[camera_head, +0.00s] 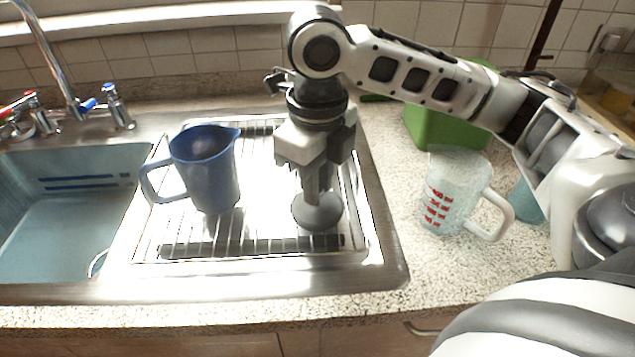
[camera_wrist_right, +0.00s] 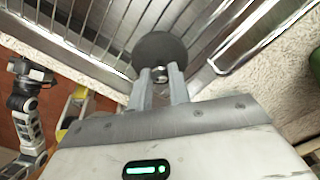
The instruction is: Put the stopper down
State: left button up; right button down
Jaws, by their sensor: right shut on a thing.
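The grey round stopper (camera_head: 318,214) is below my right gripper (camera_head: 317,188), over the right part of the metal drying rack (camera_head: 260,243). My right gripper points down and is shut on the stopper's top. In the right wrist view the dark stopper disc (camera_wrist_right: 160,54) shows just beyond the two fingertips (camera_wrist_right: 160,80), with its small knob between them. The disc is at or just above the rack bars; I cannot tell if it touches them. My left gripper is not in the head view.
A blue jug (camera_head: 205,175) stands on the rack to the left. The sink (camera_head: 65,215) and faucet (camera_head: 75,105) are further left. A clear measuring cup (camera_head: 447,195) with red marks and a green container (camera_head: 440,128) stand on the speckled counter (camera_head: 390,215) to the right.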

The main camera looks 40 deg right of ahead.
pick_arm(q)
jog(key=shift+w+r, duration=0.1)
pick_arm(e)
jog(key=shift+f, duration=0.25)
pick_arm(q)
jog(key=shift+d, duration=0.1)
pick_arm(e)
jog(key=c, duration=1.3)
grip_release()
jog(key=shift+f, duration=0.1)
pick_arm(q)
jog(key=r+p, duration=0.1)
jog(key=p, duration=0.2)
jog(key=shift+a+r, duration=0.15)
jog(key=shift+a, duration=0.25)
pick_arm(e)
notch_tip(320, 180, up, 12)
jog(key=shift+r, duration=0.2)
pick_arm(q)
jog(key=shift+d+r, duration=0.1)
